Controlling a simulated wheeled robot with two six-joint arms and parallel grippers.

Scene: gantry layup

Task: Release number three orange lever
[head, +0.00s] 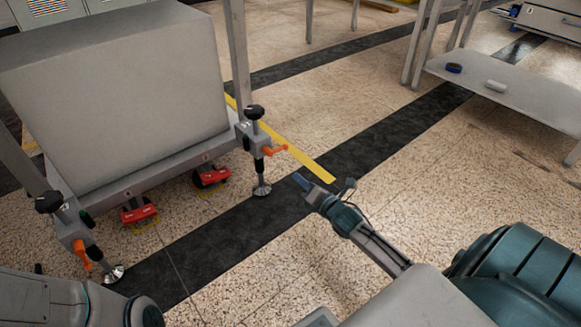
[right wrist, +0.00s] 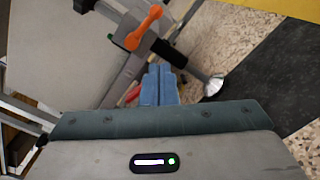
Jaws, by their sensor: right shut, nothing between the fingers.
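An orange lever (head: 275,150) sticks out from the bracket at the near right corner of the grey frame, beside a black knob and above a levelling foot. It also shows in the right wrist view (right wrist: 144,27), beyond the fingers. A second orange lever (head: 81,255) hangs down at the frame's left corner. I cannot read which lever is number three. My right gripper (head: 301,181) is to the right of and below the first lever in the head view, apart from it. Its blue fingers (right wrist: 158,85) are shut and empty. My left gripper is out of view.
A large grey block (head: 110,90) rests on the frame. Two red casters (head: 210,177) (head: 138,212) are under its edge. A grey bench (head: 510,88) holds a blue roll and a white roll at the upper right. Speckled floor between is clear.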

